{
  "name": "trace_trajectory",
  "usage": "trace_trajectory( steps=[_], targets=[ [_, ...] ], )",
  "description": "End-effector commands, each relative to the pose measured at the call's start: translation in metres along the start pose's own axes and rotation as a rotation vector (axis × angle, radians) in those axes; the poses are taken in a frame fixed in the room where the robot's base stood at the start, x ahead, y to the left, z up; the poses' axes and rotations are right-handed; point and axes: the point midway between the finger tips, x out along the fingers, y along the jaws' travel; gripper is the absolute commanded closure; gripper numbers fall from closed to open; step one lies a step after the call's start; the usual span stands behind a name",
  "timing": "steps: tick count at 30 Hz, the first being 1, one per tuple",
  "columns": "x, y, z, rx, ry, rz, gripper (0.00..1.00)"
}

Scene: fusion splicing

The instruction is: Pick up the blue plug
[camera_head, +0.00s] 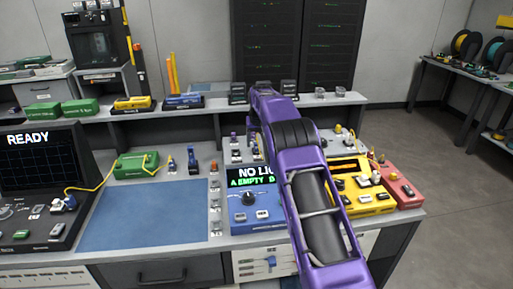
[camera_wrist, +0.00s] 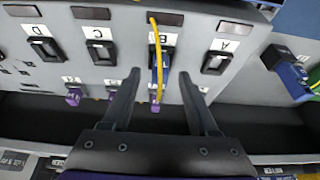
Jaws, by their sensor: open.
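A blue plug (camera_wrist: 159,67) with a yellow cable is at the slot labelled B in the wrist view. My gripper (camera_wrist: 160,78) is open, with one dark finger on each side of the plug and cable. Gaps show between the fingers and the plug, and nothing is held. In the head view my purple arm reaches away to the back of the bench, and I cannot make out the fingers there. A small blue upright piece (camera_head: 192,158) also stands near the blue mat in the head view.
The labelled panel (camera_wrist: 130,55) has dark sockets beside the plug, at A, C and D. A purple connector (camera_wrist: 73,97) sits below D. A blue mat (camera_head: 145,218) is bare. A blue tester (camera_head: 252,212) and yellow unit (camera_head: 368,205) flank my arm.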

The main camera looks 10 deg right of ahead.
Motion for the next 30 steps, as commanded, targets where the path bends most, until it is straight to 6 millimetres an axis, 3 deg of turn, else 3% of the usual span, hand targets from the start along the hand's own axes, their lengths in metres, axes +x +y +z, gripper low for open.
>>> trace_trajectory(
  steps=[6,16,30],
  targets=[
    [0.0002,0.0002,-0.0002,0.0,0.001,0.0,0.42],
    [0.0,0.0001,-0.0001,0.0,0.0,0.0,1.0],
    [-0.0079,0.0001,-0.0042,0.0,0.004,0.0,1.0]
  ],
)
